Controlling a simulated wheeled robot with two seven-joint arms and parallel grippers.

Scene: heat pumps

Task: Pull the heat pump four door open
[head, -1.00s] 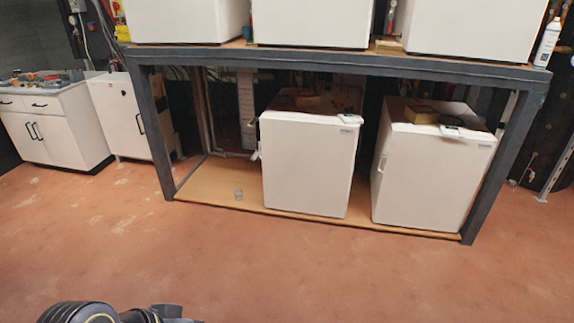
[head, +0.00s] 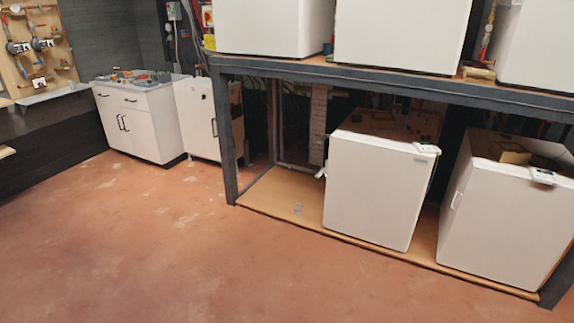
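Several white heat pump units stand on a dark metal rack. On the lower shelf are a left unit (head: 374,193) and a right unit (head: 505,222), both with their fronts shut. A small handle shows at the left side of each lower unit. On the upper level are three more white units, a left one (head: 272,25), a middle one (head: 400,33) and a right one (head: 540,45), cut off by the top edge. I cannot read which unit is number four. Neither of my grippers is in view.
The rack's dark beam (head: 400,86) and left leg (head: 225,140) frame the lower shelf (head: 268,203). A white cabinet (head: 140,122) with tools on top stands at the left. The reddish floor (head: 180,250) in front is clear.

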